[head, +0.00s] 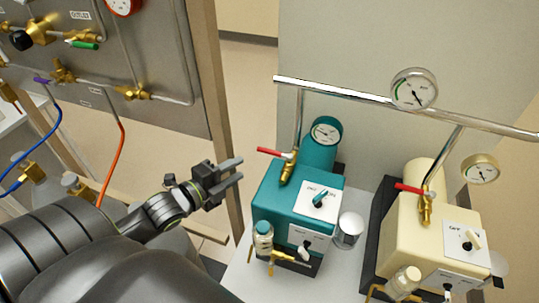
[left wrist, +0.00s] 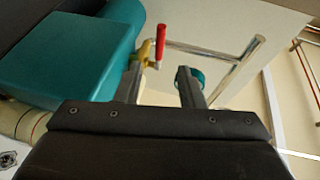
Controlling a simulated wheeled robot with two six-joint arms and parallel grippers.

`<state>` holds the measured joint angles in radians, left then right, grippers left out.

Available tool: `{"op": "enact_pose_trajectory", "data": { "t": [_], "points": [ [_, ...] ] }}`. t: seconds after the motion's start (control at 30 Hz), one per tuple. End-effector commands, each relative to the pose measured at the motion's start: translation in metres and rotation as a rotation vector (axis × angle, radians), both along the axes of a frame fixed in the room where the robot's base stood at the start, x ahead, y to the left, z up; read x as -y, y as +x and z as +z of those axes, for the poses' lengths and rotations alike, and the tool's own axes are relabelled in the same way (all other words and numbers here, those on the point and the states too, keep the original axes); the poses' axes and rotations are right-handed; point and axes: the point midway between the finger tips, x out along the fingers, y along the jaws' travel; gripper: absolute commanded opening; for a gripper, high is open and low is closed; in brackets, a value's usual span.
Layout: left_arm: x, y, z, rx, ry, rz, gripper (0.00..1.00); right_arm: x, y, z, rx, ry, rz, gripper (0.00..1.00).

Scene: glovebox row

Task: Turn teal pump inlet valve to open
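The teal pump (head: 297,205) stands on a light surface right of centre in the head view. Its brass inlet valve (head: 288,168) sits on the pipe above the pump, with a red lever (head: 270,152) pointing left, across the pipe. My left gripper (head: 238,172) is open and empty, left of the lever and apart from it. In the left wrist view the teal pump (left wrist: 62,62) is at upper left, and the red lever (left wrist: 161,42) shows beyond and between my open fingers (left wrist: 160,82). My right gripper is not in view.
A cream pump (head: 440,245) with its own red lever (head: 410,188) stands to the right. A metal pipe (head: 340,92) with a gauge (head: 414,90) runs above both pumps. A grey panel (head: 120,60) with valves and a brown post (head: 215,110) stand at left.

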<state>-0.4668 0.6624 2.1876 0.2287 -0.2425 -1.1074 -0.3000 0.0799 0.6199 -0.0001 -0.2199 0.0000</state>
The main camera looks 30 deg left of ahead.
Motion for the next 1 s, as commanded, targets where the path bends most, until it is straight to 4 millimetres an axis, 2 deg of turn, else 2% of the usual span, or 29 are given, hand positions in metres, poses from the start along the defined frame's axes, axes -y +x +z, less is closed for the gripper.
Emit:
{"op": "enact_pose_trajectory", "data": {
  "t": [0.07,0.23,0.6,0.8,1.0],
  "points": [
    [0.003,0.014,-0.004,0.005,-0.004,-0.003,0.35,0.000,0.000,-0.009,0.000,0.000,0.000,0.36],
    [0.008,0.042,-0.008,0.002,-0.005,-0.001,0.35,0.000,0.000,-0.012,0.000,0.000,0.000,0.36],
    [0.017,0.102,-0.017,-0.001,-0.004,0.000,0.35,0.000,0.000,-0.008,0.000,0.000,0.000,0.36],
    [0.020,0.120,-0.022,-0.002,-0.003,-0.001,0.35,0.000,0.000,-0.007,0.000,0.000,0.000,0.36],
    [0.021,0.124,-0.023,-0.002,-0.001,-0.002,0.35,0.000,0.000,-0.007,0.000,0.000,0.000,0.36]
  ]
}}
